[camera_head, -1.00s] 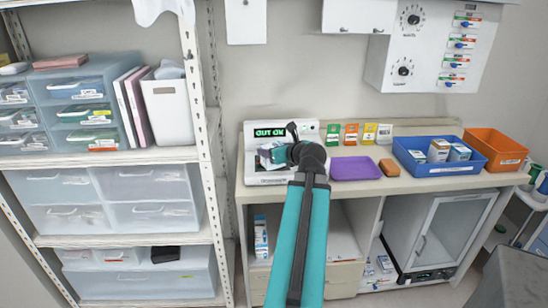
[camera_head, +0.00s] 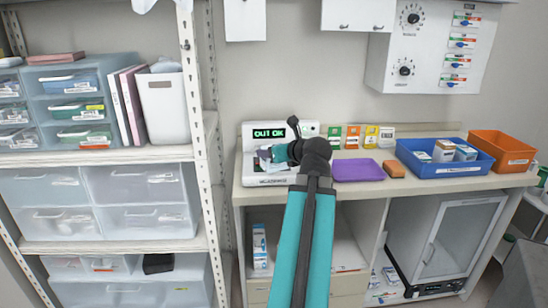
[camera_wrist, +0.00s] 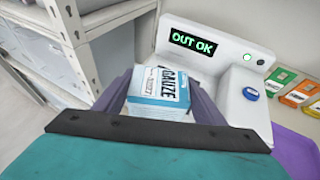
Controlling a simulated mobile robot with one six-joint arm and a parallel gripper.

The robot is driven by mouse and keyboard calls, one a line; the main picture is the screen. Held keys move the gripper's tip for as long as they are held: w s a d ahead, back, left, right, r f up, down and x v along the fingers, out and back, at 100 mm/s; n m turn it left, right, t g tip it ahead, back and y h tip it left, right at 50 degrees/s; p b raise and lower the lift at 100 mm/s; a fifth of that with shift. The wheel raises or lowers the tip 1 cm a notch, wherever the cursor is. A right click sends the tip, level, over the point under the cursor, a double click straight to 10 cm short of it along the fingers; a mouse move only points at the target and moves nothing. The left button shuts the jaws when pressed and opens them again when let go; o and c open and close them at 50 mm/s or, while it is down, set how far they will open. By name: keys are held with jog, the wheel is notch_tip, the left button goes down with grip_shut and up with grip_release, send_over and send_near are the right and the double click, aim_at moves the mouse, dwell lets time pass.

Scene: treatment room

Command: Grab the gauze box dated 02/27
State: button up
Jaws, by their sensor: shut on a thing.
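A white and blue box printed "GAUZE" (camera_wrist: 160,88) is held between my gripper's two fingers (camera_wrist: 162,96) in the wrist view. Its date is not readable from here. In the head view my gripper (camera_head: 277,153) and a small pale part of the box (camera_head: 264,156) show in front of the white device on the counter, with my arm hiding part of the area. I cannot tell whether the box touches the device. The device (camera_wrist: 231,92) has a green "OUT OK" display (camera_wrist: 192,44) and a blue button.
The purple tray (camera_head: 346,180), orange-brown block (camera_head: 394,169), blue bin with boxes (camera_head: 452,171) and orange bin (camera_head: 491,138) stand to the right on the counter. Colored packets (camera_head: 353,137) line the wall. A shelf post (camera_head: 199,170) rises close on the left.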

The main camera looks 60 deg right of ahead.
jog(key=shift+s+a+f+b, duration=0.15)
jog(key=shift+s+a+b, duration=0.15)
jog(key=shift+s+a, duration=0.3)
jog(key=a+b, duration=0.1)
jog(key=b, duration=0.1)
jog(key=s+a+b, duration=0.1)
jog(key=b, duration=0.2)
jog(key=shift+s+a+r, duration=0.15)
jog(key=shift+s+r, duration=0.05)
jog(key=shift+r, duration=0.1)
